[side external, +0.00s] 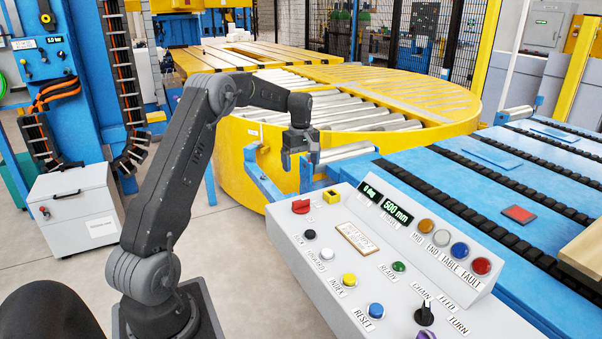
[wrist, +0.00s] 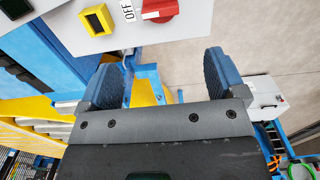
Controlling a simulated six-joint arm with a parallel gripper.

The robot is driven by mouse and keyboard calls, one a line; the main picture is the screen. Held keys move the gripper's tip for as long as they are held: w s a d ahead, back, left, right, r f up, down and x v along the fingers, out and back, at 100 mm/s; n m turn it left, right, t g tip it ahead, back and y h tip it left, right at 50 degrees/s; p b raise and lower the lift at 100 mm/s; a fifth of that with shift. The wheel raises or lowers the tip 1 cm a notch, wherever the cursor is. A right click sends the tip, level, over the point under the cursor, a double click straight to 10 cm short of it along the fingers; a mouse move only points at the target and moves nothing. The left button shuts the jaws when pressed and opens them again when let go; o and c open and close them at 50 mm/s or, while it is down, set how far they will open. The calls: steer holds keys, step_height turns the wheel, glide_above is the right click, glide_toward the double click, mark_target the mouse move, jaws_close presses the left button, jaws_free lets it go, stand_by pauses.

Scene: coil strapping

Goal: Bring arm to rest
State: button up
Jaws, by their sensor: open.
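My gripper (side external: 300,160) hangs from the raised arm with its fingers pointing down, just beyond the back left corner of the grey control panel (side external: 400,250). In the wrist view the two fingers of my gripper (wrist: 160,80) stand wide apart with nothing between them. The gap shows blue and yellow machine parts and floor. The red switch (side external: 301,206) on the panel lies below and in front of the fingers; the red switch also shows at the top of the wrist view (wrist: 160,8). The gripper appears apart from the panel.
A round yellow turntable (side external: 460,100) with rollers stands behind the gripper. A blue chain conveyor (side external: 480,155) runs along the right. A grey cabinet (side external: 75,215) stands at left. Panel buttons include yellow (side external: 349,280) and blue (side external: 375,310). Floor between cabinet and arm is clear.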

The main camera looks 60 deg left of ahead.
steer(key=shift+r, duration=0.15)
steer(key=s+d+r+m+t, duration=0.1)
steer(key=s+d+r+m, duration=0.25)
steer(key=d, duration=0.45)
steer(key=s+d+r+m+t+y, duration=0.1)
steer(key=s+d+r+m, duration=0.15)
steer(key=d+r, duration=0.35)
steer(key=s+d+r+m+t, duration=0.1)
steer(key=s+d+r+m, duration=0.2)
steer(key=d, duration=0.6)
steer(key=s+d+f+m+t+h, duration=0.1)
steer(key=s+d+f+m+t, duration=0.1)
steer(key=s+d+m, duration=0.7)
steer(key=s+d, duration=0.3)
steer(key=s, duration=0.3)
steer(key=shift+t, duration=0.3)
